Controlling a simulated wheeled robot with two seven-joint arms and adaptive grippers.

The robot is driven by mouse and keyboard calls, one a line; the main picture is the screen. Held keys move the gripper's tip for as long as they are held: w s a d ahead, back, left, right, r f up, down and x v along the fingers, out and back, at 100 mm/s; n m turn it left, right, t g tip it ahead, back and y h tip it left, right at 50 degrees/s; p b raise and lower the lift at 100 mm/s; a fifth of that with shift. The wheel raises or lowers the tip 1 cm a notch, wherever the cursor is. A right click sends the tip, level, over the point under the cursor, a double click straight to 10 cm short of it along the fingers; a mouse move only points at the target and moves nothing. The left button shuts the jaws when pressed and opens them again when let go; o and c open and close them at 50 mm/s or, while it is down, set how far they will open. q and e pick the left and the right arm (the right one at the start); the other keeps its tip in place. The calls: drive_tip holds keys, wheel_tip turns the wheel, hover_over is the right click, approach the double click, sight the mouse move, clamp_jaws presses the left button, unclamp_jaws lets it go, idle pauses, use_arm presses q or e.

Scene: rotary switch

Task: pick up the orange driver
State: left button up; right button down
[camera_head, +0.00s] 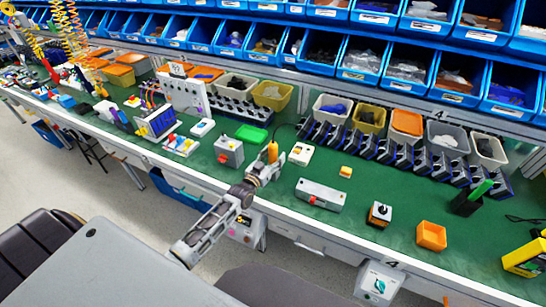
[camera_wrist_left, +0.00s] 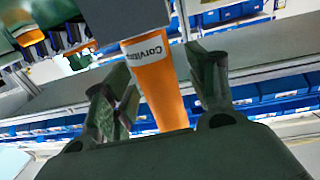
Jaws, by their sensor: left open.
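The orange driver (camera_head: 272,152) is upright over the green bench near its front edge, at the middle of the head view. In the left wrist view the orange driver (camera_wrist_left: 158,85) carries a white label with dark lettering, and a dark grey block hides its upper end. My left gripper (camera_head: 264,172) is at the driver's lower part. Its fingers are open, one on each side of the driver, with gaps visible in the left wrist view (camera_wrist_left: 166,78). My right gripper is not in view.
A grey box with a red button (camera_head: 229,152) stands left of the driver. A white box (camera_head: 301,154) stands close to its right. A long grey switch box (camera_head: 320,195) lies farther right. Several blue bins (camera_head: 365,62) line the back.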

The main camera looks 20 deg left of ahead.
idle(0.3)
use_arm(q)
clamp_jaws()
drive_tip(key=shift+r, duration=0.1)
idle(0.4)
drive_tip(key=shift+r, duration=5)
drive_tip(key=c, duration=0.7)
unclamp_jaws()
clamp_jaws()
